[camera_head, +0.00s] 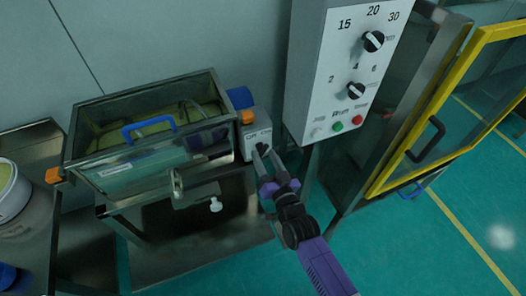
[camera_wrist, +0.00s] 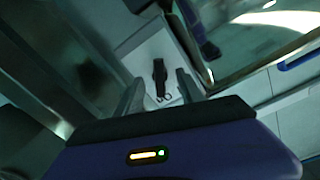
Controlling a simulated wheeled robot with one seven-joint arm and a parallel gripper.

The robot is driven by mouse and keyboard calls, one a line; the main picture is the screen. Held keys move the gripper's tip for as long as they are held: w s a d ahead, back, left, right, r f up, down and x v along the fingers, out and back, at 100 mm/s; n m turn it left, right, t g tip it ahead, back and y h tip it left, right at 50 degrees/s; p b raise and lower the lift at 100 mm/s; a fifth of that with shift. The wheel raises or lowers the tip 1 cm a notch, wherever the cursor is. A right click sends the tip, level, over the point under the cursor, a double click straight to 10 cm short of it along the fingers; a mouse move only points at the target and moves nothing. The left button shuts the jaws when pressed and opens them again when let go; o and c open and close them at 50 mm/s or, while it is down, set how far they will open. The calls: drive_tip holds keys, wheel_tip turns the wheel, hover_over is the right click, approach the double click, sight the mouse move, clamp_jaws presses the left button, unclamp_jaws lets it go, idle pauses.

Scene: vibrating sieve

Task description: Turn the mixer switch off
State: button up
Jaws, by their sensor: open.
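The mixer (camera_head: 150,140) is a steel-framed box with a clear lid and a blue handle, on the left of the head view. A small light grey switch box (camera_head: 256,128) with lettering sits at its right end. In the wrist view the mixer switch is a black rotary knob (camera_wrist: 160,72) on a pale face. My gripper (camera_head: 265,152) is in front of the switch box. In the wrist view my gripper (camera_wrist: 159,84) is open, with one finger on each side of the knob. Whether the fingers touch it I cannot tell. The knob is mostly hidden in the head view.
A grey control panel (camera_head: 335,75) with dials and coloured buttons hangs just right of my gripper. A yellow-framed door (camera_head: 470,105) stands open farther right. A white bucket (camera_head: 12,190) is at the left edge. Green floor (camera_head: 400,250) is clear at lower right.

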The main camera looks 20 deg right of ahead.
drive_tip(key=shift+w, duration=1)
clamp_jaws()
drive_tip(key=n, duration=0.5)
drive_tip(key=shift+n, duration=0.4)
drive_tip(key=n, duration=0.6)
drive_tip(key=shift+f, duration=0.1)
